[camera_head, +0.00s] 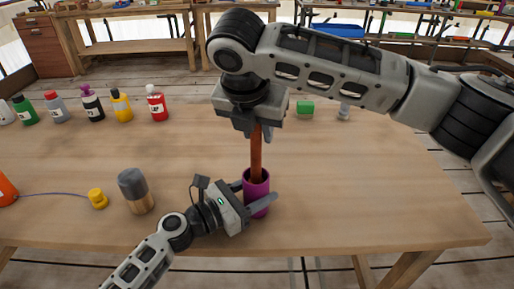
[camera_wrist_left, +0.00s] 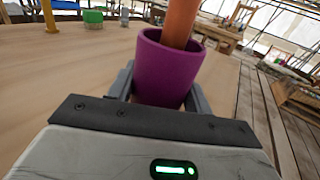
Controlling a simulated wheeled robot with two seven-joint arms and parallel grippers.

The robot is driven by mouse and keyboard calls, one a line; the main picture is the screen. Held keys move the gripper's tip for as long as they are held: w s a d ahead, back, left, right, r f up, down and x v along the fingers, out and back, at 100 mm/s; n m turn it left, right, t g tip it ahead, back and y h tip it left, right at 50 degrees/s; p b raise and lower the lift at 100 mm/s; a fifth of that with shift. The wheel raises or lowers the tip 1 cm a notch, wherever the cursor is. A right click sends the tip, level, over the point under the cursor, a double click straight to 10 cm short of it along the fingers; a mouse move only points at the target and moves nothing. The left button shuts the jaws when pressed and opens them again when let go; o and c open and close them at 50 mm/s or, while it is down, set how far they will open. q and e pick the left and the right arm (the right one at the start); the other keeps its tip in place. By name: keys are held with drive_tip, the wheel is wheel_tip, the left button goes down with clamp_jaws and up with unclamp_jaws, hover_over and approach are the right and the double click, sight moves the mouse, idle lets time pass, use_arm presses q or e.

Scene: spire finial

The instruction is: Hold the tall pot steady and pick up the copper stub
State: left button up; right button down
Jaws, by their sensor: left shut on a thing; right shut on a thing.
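The tall pot (camera_head: 257,184) is a purple cup standing upright near the table's front edge. My left gripper (camera_head: 258,195) is shut on it, with one finger on each side; the pot (camera_wrist_left: 166,72) also shows between the fingers in the left wrist view. The copper stub (camera_head: 256,155) is a long reddish-brown rod, nearly upright, with its lower end inside the pot's mouth. It also shows in the left wrist view (camera_wrist_left: 180,22). My right gripper (camera_head: 256,124) is above the pot, shut on the stub's upper end. The stub's bottom is hidden in the pot.
A grey-topped cylinder (camera_head: 135,191) and a small yellow object (camera_head: 97,198) with a cord stand left of the pot. Several bottles, including a red one (camera_head: 156,103), line the back left. A green block (camera_head: 305,108) sits behind. The table's right side is clear.

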wheel_tip(320, 180, up, 4)
drive_tip(key=shift+r, duration=0.25)
use_arm(q)
drive_tip(key=o, duration=1.1)
drive_tip(key=shift+s+a, duration=0.1)
